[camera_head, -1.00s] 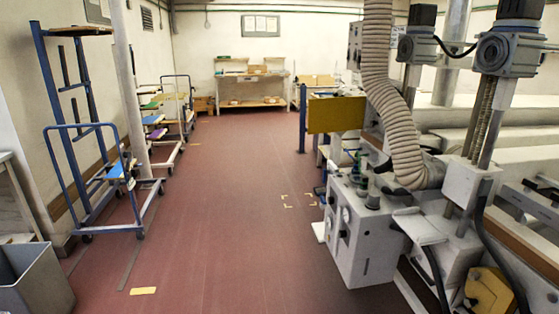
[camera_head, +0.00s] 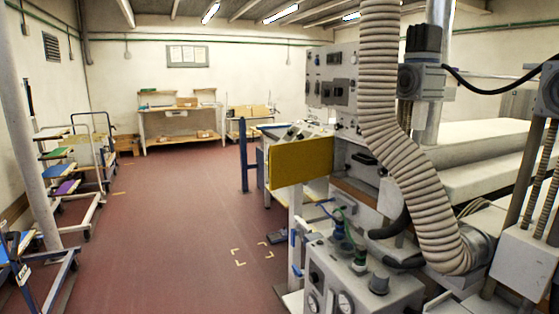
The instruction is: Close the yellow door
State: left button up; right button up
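The yellow door (camera_head: 301,162) is a flat panel on the side of the grey-white tunnel machine (camera_head: 345,90), right of the picture's middle. It stands out from the machine to the left, over the aisle, so it looks open. To its right is a dark recess (camera_head: 362,162) in the machine's side. The door's far side and its hinge are not clearly seen. Neither of my grippers is in view.
A ribbed hose (camera_head: 400,140) and a gauge box (camera_head: 355,285) stand in front of the machine on the right. A blue post (camera_head: 243,155) is beyond the door. Carts (camera_head: 65,185) line the left wall. The red floor (camera_head: 165,235) between is clear.

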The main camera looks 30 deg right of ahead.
aim_at(291, 163)
jog(key=i+j+z, duration=0.2)
jog(key=i, duration=0.45)
jog(key=i+z, duration=0.2)
jog(key=i, duration=0.4)
jog(key=i+j+z, duration=0.2)
jog(key=i+z, duration=0.25)
jog(key=i+j+z, duration=0.25)
jog(key=z, duration=0.2)
jog(key=i+j+z, duration=0.3)
jog(key=j+z, duration=0.2)
jog(key=i+j+z, duration=0.2)
jog(key=j+z, duration=0.7)
jog(key=j, duration=0.15)
jog(key=i+j+z, duration=0.2)
jog(key=j, duration=0.35)
jog(key=j+z, duration=0.2)
jog(key=j, duration=0.3)
